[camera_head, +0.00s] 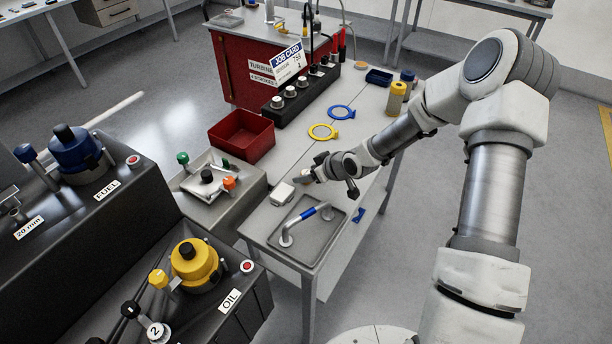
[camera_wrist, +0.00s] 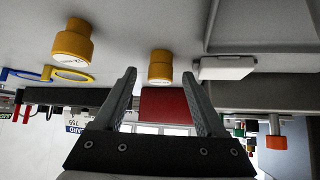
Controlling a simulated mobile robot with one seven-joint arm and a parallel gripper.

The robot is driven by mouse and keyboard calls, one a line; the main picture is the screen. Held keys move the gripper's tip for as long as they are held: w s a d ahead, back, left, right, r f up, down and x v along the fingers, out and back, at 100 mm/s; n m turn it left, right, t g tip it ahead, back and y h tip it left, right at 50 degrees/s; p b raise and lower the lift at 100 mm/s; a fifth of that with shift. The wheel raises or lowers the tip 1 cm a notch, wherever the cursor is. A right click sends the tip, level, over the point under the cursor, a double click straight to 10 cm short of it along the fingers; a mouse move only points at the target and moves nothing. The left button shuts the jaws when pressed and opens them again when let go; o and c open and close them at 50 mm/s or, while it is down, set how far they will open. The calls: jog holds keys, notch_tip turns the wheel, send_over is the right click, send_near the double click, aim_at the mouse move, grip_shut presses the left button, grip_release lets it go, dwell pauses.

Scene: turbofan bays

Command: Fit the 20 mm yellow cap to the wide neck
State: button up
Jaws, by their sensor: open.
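My gripper (camera_head: 307,175) is open and low over the right-hand bench, beside the white box (camera_head: 282,193). The wrist view is upside down and shows its two fingers (camera_wrist: 159,72) spread. A small yellow cap-like piece (camera_wrist: 160,68) appears between the fingertips, on the bench; I cannot tell whether it is between them or beyond. A second, larger-looking stepped yellow piece (camera_wrist: 72,42) stands nearer, outside the fingers. Both are hidden by my arm in the head view. I cannot tell which is 20 mm. A "20 mm" label (camera_head: 28,228) is on the dark panel at left; I cannot make out the wide neck.
A grey tray (camera_head: 265,240) holding a blue-and-silver pipe lies in front of my gripper. Yellow (camera_head: 323,132) and blue (camera_head: 341,112) rings lie behind it. A red bin (camera_head: 237,150) stands at back left. The OIL unit (camera_head: 195,262) is at lower left.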

jog(key=shift+w+a+f, duration=0.3)
jog(key=shift+w+f, duration=0.05)
jog(key=shift+f, duration=0.1)
grip_shut()
jog(key=shift+r, duration=0.1)
